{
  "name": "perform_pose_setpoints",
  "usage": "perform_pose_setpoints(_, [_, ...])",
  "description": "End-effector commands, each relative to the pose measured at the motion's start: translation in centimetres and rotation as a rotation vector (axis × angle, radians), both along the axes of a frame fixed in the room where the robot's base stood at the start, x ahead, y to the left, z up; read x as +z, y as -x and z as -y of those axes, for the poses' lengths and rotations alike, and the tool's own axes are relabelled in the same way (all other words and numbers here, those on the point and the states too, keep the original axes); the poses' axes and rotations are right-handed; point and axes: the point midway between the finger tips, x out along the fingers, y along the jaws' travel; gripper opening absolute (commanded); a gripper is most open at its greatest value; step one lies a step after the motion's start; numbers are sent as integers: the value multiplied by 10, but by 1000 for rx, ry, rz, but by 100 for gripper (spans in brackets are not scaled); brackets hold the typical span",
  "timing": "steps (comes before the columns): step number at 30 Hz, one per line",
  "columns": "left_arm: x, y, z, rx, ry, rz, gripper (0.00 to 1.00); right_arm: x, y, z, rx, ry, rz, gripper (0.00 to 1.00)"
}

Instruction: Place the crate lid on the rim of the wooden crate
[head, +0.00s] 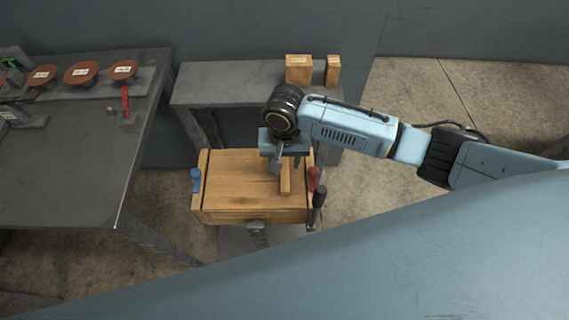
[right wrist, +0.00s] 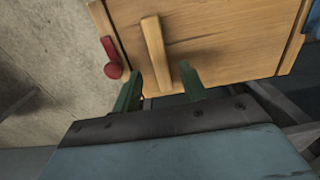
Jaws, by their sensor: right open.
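The wooden crate (head: 246,216) stands below my right arm in the middle of the head view. The flat wooden crate lid (head: 232,178) lies over its top, between the side walls; I cannot tell if it is seated evenly on the rim. A raised wooden bar (head: 286,181) sits on the lid's right part. My right gripper (head: 285,164) is open at this bar. In the right wrist view its green fingers (right wrist: 160,72) are on either side of the bar (right wrist: 156,55), apart from each other. Contact with the bar cannot be told. My left gripper is not in view.
A blue handle (head: 196,180) stands at the crate's left, a red handle (head: 314,179) and a black handle (head: 319,197) at its right. A grey bench (head: 225,88) behind holds two small wooden blocks (head: 299,69). A dark table (head: 70,165) fills the left.

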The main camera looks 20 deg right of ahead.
Motion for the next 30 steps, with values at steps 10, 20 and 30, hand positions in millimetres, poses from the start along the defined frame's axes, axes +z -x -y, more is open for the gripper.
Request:
perform_pose_setpoints(10, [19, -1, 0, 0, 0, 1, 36, 77, -1, 0, -1, -1, 2, 43])
perform_pose_setpoints(20, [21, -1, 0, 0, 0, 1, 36, 97, 0, 0, -1, -1, 0, 43])
perform_pose_setpoints(30, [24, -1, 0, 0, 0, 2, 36, 96, 5, -5, 22, -19, 2, 43])
